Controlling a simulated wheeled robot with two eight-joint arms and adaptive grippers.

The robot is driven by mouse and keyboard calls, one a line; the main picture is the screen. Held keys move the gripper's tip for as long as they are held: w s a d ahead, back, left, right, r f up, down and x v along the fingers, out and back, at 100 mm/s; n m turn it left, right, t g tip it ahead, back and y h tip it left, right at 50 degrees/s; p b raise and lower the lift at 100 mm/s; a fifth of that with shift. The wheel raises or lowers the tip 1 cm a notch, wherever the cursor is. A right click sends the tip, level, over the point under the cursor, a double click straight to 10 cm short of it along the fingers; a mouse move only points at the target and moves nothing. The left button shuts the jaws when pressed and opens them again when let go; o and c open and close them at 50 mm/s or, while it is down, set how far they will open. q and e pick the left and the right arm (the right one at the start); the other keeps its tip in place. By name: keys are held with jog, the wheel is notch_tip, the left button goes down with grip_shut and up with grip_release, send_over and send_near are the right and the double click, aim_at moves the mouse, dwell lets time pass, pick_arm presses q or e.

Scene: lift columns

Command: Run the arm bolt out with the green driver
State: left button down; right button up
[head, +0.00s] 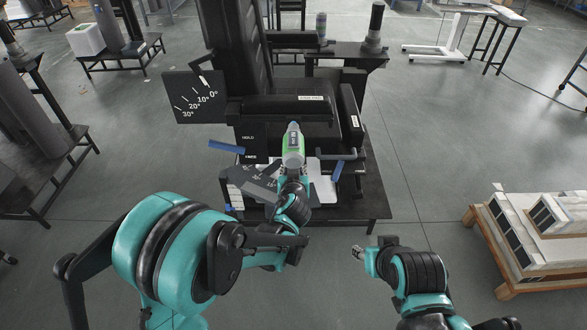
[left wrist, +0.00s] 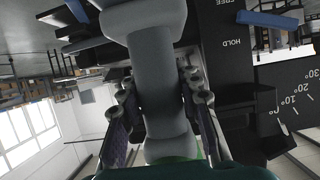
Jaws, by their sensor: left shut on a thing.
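The green driver (head: 293,138) is in the head view, in front of the dark lift column (head: 232,45). My left gripper (head: 292,178) is shut on the driver's grey part. In the left wrist view the fingers (left wrist: 155,95) lie on both sides of the thick grey body of the driver (left wrist: 150,60), and a bit of green shows below. The arm bolt cannot be made out; the driver and the dark housing may hide it. My right gripper (head: 362,255) is low, right of centre, apart from the column; its fingers are too small to read.
An angle plate (head: 193,97) marked 0° to 30° stands left of the column. Blue bars (head: 227,146) stick out beside HOLD and FREE labels, with a grey lever (head: 350,155) at the right. A wooden pallet (head: 508,265) with boxes stands at right. The floor between is clear.

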pick_arm(q)
jog(key=shift+s, duration=0.2)
jog(key=shift+s, duration=2.4)
jog(key=shift+s, duration=2)
